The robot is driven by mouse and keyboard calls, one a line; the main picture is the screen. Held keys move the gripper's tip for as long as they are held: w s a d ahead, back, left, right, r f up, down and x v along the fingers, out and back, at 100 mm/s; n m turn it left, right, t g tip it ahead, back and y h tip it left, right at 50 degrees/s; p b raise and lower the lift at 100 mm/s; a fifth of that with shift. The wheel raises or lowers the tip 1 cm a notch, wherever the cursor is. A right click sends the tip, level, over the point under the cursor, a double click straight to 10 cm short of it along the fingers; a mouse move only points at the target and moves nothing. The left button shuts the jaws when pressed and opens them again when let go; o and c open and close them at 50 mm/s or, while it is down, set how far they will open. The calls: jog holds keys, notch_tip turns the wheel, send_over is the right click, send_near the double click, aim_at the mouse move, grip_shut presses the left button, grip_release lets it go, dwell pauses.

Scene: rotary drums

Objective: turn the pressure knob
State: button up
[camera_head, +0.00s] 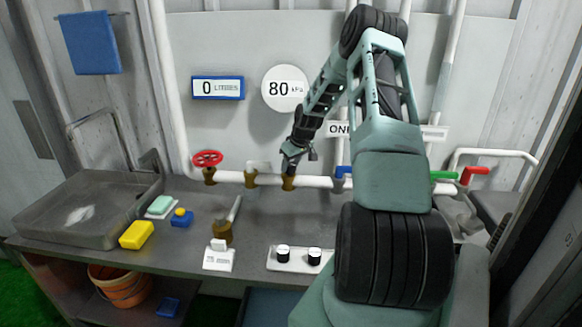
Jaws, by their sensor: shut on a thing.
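A round white gauge (285,88) on the back wall reads "80 kPa". Below it, a brass valve (288,183) sits on the white horizontal pipe. My gripper (291,166) points down at this valve and is shut on its top. The gripper hides the gripped part, so its shape and angle cannot be told. Two black knobs with white tops, a left one (283,254) and a right one (314,257), stand on a white plate on the counter, apart from my gripper. No readable label shows which is the pressure knob.
A red wheel valve (207,159) and another brass valve (250,180) stand left of my gripper. Blue, green (444,175) and red (474,173) handles are to the right. A sink (75,235), sponges and a lever (223,228) occupy the counter's left. My arm covers much of the right.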

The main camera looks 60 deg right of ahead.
jog(key=shift+a+f+m+h+b, duration=0.15)
jog(key=shift+m+h+b, duration=0.25)
jog(key=shift+m+b, duration=0.4)
jog(key=shift+m, duration=0.7)
jog(key=shift+r, duration=0.2)
jog(key=o, duration=1)
jog(key=b+v, duration=0.4)
jog(key=v, duration=1.3)
jog(key=shift+r, duration=0.2)
jog(key=shift+w+a, duration=0.1)
jog(key=shift+a, duration=0.05)
